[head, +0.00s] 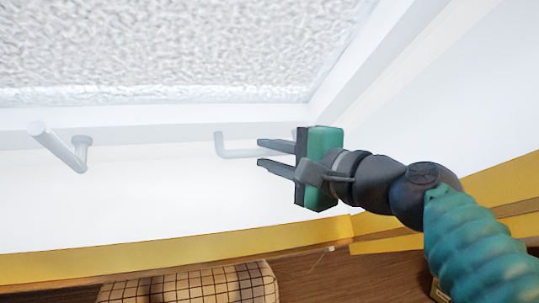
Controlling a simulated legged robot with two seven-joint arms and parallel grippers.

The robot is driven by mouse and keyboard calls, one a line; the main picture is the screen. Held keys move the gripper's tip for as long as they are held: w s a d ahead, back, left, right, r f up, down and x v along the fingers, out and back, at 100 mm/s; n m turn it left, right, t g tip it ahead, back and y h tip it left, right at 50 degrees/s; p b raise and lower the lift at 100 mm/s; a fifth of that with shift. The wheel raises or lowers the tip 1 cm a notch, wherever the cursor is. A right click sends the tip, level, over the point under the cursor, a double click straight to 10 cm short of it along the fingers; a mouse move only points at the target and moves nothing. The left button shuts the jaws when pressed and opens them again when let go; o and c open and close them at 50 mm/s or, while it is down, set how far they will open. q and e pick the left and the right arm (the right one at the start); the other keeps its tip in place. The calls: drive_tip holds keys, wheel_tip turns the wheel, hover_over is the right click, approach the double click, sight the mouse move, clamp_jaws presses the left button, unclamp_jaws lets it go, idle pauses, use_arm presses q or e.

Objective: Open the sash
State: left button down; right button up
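The sash shows at the top of the head view as a frosted, textured pane (170,45) in a white frame (150,117). A white bent handle (222,151) is on the right part of the lower frame, and its bar runs right toward my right gripper. My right gripper (259,152) comes in from the right with its fingers apart. The handle's bar appears between the two fingers, with a gap visible; contact cannot be told. A second white handle (62,149) sticks out at the left, clear of the gripper. My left gripper is not in view.
A white wall (160,200) lies below the frame, with a yellow ledge (170,257) under it. A checkered cushion-like thing (190,286) is at the bottom, beside a brown wooden floor (330,280).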

clamp_jaws()
drive_tip(key=shift+s+a, duration=0.1)
drive_tip(key=shift+a, duration=0.05)
